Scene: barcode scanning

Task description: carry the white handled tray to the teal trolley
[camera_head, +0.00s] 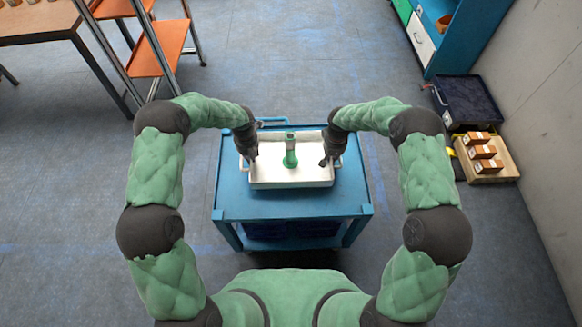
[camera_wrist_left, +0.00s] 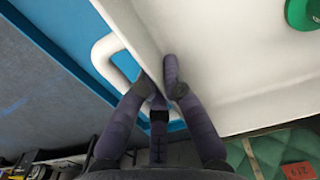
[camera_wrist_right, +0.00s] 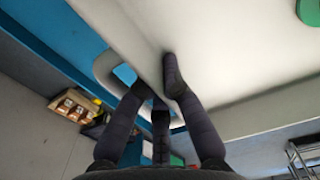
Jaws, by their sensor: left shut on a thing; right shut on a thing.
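The white handled tray (camera_head: 291,183) is on or just above the top of the teal trolley (camera_head: 240,208); I cannot tell if it touches. A green item with a round base (camera_head: 290,158) stands upright in the tray. My left gripper (camera_head: 248,155) is shut on the tray's left side wall by the handle, and the wrist view shows its fingers (camera_wrist_left: 160,85) around the wall. My right gripper (camera_head: 329,158) is shut on the right side wall by its handle; its fingers (camera_wrist_right: 158,85) show in the right wrist view.
A wooden table (camera_head: 45,22) and an orange shelf rack (camera_head: 160,48) stand at the upper left. A blue cabinet (camera_head: 455,35) is at the upper right. A dark open case (camera_head: 468,100) and a tray with brown boxes (camera_head: 500,168) lie by the right wall. Floor around the trolley is clear.

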